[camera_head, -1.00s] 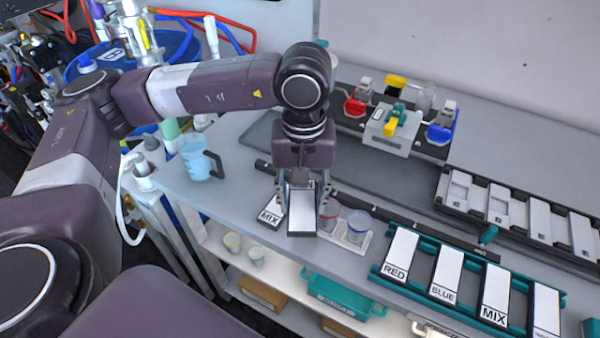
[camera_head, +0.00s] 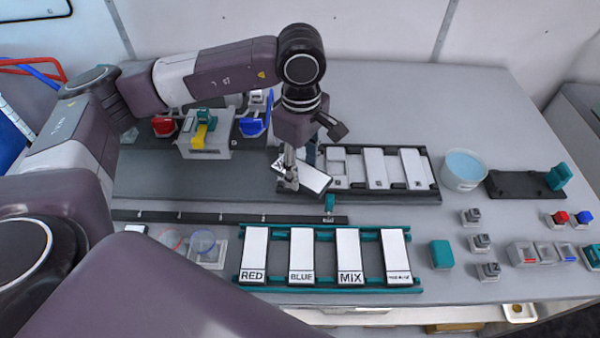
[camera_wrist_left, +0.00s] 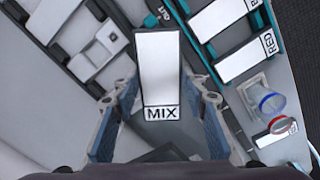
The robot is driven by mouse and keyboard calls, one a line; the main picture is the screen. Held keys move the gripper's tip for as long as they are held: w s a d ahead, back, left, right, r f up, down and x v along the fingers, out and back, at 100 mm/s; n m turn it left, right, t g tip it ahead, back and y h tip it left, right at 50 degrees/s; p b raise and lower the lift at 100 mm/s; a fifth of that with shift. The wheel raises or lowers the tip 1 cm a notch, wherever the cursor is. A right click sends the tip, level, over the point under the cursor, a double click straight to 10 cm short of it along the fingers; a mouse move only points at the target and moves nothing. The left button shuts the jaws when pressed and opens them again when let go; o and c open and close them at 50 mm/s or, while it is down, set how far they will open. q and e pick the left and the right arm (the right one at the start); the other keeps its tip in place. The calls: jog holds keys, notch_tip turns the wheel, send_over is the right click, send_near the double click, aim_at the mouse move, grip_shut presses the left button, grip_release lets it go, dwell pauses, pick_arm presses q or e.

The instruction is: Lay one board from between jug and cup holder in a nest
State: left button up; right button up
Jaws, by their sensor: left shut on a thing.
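My left gripper (camera_head: 292,172) is shut on a white board (camera_head: 314,180) with a dark edge, held tilted by the left end of the dark nest tray (camera_head: 436,190). In the left wrist view the board (camera_wrist_left: 158,68) lies between the fingers with its MIX label towards me. The nest tray (camera_wrist_left: 72,58) is at upper left there. The head view shows its left nest (camera_head: 338,168) partly hidden by the gripper and board. I cannot tell whether the board touches the tray. The cup holder (camera_head: 217,257) with cups is at lower left.
A teal rack (camera_head: 270,287) in front bears boards marked RED, BLUE and MIX, plus another. A grey device with a yellow lever (camera_head: 203,135) stands behind at left. A white tub (camera_head: 463,170) stands right of the tray. A dark rail (camera_head: 180,216) runs between rack and tray.

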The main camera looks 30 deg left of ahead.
pick_arm(q)
jog(key=w+a+n+p, duration=0.1)
jog(key=w+n+p, duration=0.1)
jog(key=n, duration=0.6)
jog(key=w+a+f+n+p, duration=0.1)
jog(key=w+a+n+p, duration=0.1)
jog(key=n, duration=0.6)
jog(key=w+a+n+p, duration=0.2)
jog(key=w+n, duration=0.2)
jog(key=n, duration=0.4)
jog(key=shift+f, duration=0.2)
jog(key=shift+a+f+n, duration=0.1)
jog(key=shift+f+n, duration=0.2)
jog(key=shift+n, duration=0.1)
notch_tip(320, 180, down, 4)
jog(key=shift+r+b, duration=0.25)
jog(key=shift+b, duration=0.85)
jog(key=shift+f, duration=0.25)
